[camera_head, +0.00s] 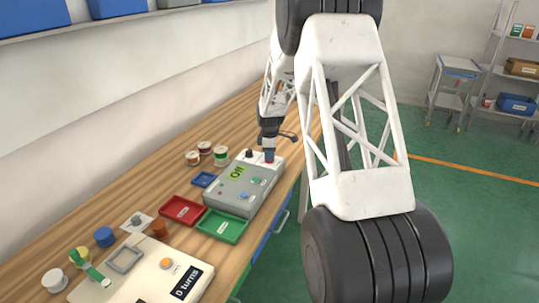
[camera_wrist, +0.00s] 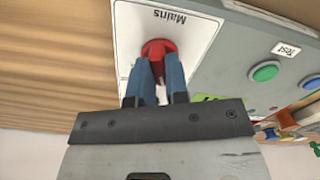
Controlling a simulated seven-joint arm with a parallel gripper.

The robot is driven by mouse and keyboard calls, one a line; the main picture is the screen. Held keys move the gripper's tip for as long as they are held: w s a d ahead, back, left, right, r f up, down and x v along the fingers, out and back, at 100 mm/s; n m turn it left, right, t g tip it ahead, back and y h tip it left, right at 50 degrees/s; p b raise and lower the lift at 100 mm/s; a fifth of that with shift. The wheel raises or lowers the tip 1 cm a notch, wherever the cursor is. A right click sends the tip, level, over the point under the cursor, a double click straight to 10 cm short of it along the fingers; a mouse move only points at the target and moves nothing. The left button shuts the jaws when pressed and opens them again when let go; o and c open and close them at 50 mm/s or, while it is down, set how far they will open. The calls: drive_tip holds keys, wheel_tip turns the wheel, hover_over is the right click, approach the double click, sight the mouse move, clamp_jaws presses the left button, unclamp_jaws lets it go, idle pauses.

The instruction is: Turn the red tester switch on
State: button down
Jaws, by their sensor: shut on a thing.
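The grey tester box (camera_head: 234,196) stands on the wooden bench, with a lit green display (camera_head: 237,172) showing dark letters, apparently "ON". The red switch (camera_wrist: 158,47) sits on a white plate labelled "Mains" in the wrist view. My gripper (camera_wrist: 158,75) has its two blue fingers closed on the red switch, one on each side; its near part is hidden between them. In the head view my gripper (camera_head: 269,156) reaches down onto the far right corner of the box, largely covering the switch.
A green "Test" button (camera_wrist: 265,71) and a blue button lie to the right of the switch. Red (camera_head: 183,210) and green trays (camera_head: 221,227) stand in front of the box. A white panel (camera_head: 145,279) lies nearer.

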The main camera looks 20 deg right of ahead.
drive_tip(key=m, duration=1.3)
drive_tip(key=shift+m, duration=0.3)
idle(0.3)
drive_tip(key=c, duration=1.1)
unclamp_jaws()
drive_tip(key=shift+r, duration=3.9)
